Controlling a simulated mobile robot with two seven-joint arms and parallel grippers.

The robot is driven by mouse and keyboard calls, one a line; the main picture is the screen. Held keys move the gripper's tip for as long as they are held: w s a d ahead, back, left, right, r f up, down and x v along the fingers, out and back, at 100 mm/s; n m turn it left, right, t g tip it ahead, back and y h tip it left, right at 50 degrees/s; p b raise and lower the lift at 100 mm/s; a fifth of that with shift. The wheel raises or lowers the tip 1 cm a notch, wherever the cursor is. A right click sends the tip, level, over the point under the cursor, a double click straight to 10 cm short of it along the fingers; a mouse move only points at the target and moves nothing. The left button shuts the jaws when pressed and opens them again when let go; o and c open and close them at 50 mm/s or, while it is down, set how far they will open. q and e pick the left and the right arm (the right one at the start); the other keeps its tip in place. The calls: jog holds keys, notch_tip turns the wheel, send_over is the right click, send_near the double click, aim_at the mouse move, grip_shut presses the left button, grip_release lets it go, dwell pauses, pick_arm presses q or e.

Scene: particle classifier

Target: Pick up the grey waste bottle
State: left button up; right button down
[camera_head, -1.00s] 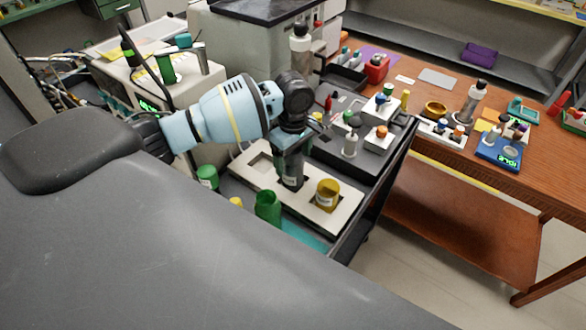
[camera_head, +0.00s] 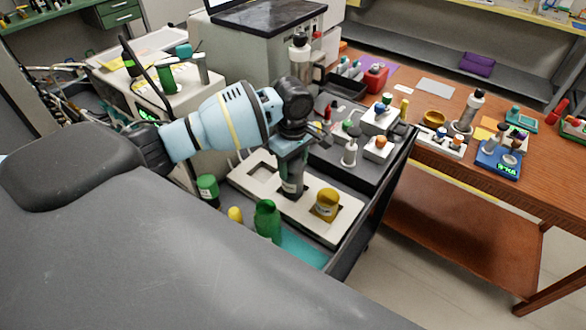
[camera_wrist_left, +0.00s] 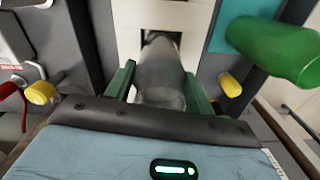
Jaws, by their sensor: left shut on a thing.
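The grey waste bottle (camera_head: 291,187) stands at the middle slot of a white holder (camera_head: 240,174) on the dark cart. My left gripper (camera_head: 291,165) reaches down over it and is shut on its upper part. In the left wrist view the bottle (camera_wrist_left: 162,72) is between the two green fingers of my left gripper (camera_wrist_left: 160,88), with a dark square opening at its far end. I cannot tell whether its base is clear of the slot. My right gripper is not in view.
A yellow jar (camera_head: 326,203) sits in the holder's right slot. Green bottles (camera_head: 268,220) (camera_head: 207,188) and a yellow-capped item (camera_head: 236,214) stand in front. A dark rack with small bottles (camera_head: 350,150) is behind right. A wooden table (camera_head: 470,215) stands further right.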

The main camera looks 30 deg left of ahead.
pick_arm(q)
notch_tip(320, 180, up, 9)
dwell(0.3)
